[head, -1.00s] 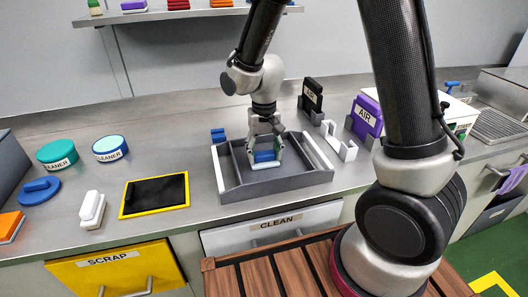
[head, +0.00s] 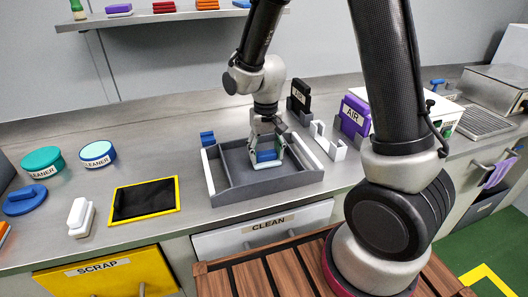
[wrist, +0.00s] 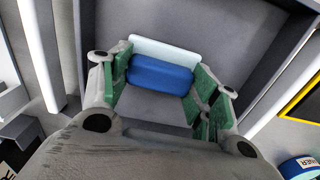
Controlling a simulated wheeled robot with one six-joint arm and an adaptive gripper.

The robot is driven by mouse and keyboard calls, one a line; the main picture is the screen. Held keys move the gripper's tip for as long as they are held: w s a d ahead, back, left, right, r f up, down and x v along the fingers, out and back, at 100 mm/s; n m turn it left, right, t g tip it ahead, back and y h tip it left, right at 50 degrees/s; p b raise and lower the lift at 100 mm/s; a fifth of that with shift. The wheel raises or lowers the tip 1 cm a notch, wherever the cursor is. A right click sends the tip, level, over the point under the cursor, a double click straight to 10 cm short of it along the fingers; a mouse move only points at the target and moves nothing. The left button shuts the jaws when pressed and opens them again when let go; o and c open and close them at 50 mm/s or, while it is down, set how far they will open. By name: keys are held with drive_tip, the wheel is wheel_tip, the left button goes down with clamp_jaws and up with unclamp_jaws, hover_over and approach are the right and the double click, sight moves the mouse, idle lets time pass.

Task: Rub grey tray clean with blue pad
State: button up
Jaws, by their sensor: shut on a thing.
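The grey tray (head: 265,188) lies on the steel counter in the head view, with white strips along its left and right sides. The blue pad (head: 267,156) has a pale underside layer and sits inside the tray, right of its middle, seemingly on the floor. My gripper (head: 267,149) points down over the tray, shut on the pad. In the wrist view the blue pad (wrist: 160,75) sits between the green finger linings, with its pale layer showing beyond. The bare grey tray floor (wrist: 215,25) shows around it, with no clear marks. The floor under the pad is hidden.
Left of the tray lie a yellow-framed black panel (head: 145,199), a white block (head: 80,216) and two cleaner tubs (head: 97,153). A white bracket (head: 328,141) and a purple AIR box (head: 354,117) stand close on the right. The tray walls rise around the pad.

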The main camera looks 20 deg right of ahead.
drive_tip(key=shift+r, duration=3)
